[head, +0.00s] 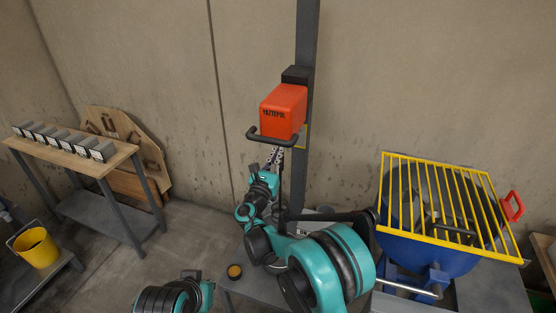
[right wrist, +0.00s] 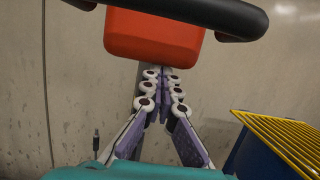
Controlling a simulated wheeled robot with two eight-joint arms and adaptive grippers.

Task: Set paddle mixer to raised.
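The paddle mixer's orange-red head (head: 283,110) is mounted on a dark upright column (head: 306,45). A black bar handle (head: 272,138) sticks out at its lower front. A thin dark shaft (head: 280,185) hangs below it, partly hidden by my right arm. My right gripper (head: 273,158) is just below the handle, fingers pointing up. In the right wrist view its fingertips (right wrist: 163,77) meet with nothing visible between them, below the orange head (right wrist: 152,40) and the black handle (right wrist: 215,15). Of my left arm only a part shows at the bottom edge; its gripper is not seen.
A blue mixer tub with a yellow grid (head: 440,205) and red handle (head: 512,206) stands at right. A bench (head: 110,165) with several grey blocks and a yellow bucket (head: 37,248) are at left. Concrete walls stand behind.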

